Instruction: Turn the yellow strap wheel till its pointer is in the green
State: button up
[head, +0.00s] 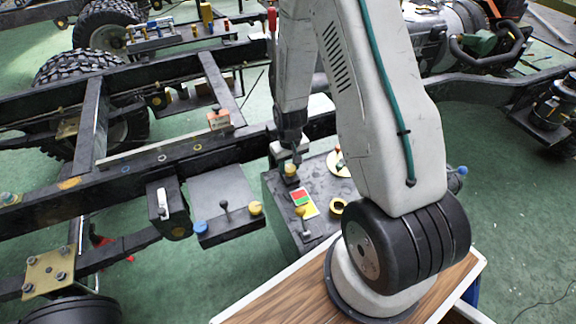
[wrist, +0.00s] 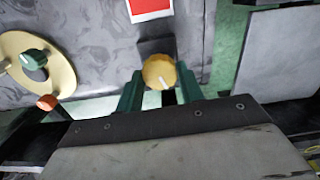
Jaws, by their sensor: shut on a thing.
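The yellow strap wheel (wrist: 159,72) sits between the two green fingers of my gripper (wrist: 160,92) in the wrist view. The gripper is shut on it. A short white pointer line on the wheel points toward the bottom of the wrist view, slightly right. In the head view the wheel (head: 290,170) shows just under my gripper (head: 290,160), on the far left part of a dark grey box. A card with red, green and yellow fields (head: 303,203) lies on the box. Only its red part (wrist: 151,6) shows in the wrist view; the green is out of that frame.
A chassis rail (head: 110,190) runs close behind. A plate with blue and yellow knobs (head: 225,190) stands left.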

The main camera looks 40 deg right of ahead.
aim_at(290, 168)
jog(key=shift+s+m, duration=0.2)
jog(key=shift+m, duration=0.5)
jog(key=o, duration=1)
jog(key=shift+w, duration=0.1)
jog(key=shift+r, duration=0.1)
notch_tip(290, 168, up, 8)
jog(key=shift+f, duration=0.2)
